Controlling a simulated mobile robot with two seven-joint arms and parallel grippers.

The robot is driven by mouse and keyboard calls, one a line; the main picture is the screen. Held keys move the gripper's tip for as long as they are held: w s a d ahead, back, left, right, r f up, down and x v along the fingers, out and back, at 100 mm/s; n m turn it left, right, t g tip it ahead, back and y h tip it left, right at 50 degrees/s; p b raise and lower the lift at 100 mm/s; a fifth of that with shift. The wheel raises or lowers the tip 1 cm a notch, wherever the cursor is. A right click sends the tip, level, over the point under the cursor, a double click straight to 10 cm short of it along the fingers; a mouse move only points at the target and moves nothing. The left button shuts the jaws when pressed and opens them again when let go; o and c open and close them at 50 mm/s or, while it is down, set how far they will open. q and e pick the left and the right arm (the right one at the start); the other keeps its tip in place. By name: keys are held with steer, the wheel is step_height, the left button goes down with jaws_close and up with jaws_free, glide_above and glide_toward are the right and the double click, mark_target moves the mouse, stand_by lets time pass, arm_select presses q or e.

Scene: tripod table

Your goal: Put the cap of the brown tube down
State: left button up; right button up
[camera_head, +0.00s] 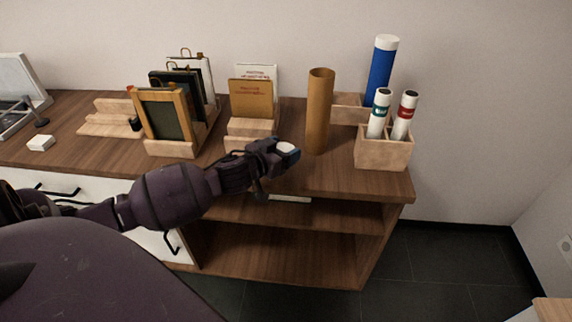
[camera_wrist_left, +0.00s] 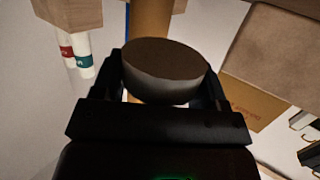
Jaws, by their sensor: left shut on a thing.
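The brown tube (camera_head: 318,115) stands upright on the wooden table, and its top end looks open. My left gripper (camera_head: 284,151) is to the left of the tube and near the table's front edge. It is shut on the cap (camera_head: 289,150), a short round piece with a pale side. In the left wrist view the cap (camera_wrist_left: 165,72) sits between both fingers and shows a brownish flat face. The brown tube (camera_wrist_left: 152,22) also shows behind it there, apart from the cap. My right gripper is in neither view.
A wooden box (camera_head: 383,155) with two white tubes stands right of the brown tube, with a tall blue tube (camera_head: 381,70) behind it. A wooden holder (camera_head: 250,128) with cards and framed boards (camera_head: 165,115) stand to the left. Table (camera_head: 345,180) is bare at the front right.

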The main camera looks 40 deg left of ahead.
arm_select(q)
step_height(320, 180, down, 4)
steer(key=shift+b, duration=0.6)
steer(key=shift+f, duration=0.4)
steer(key=shift+r, duration=0.1)
steer(key=o, duration=0.9)
steer(key=shift+o, duration=0.6)
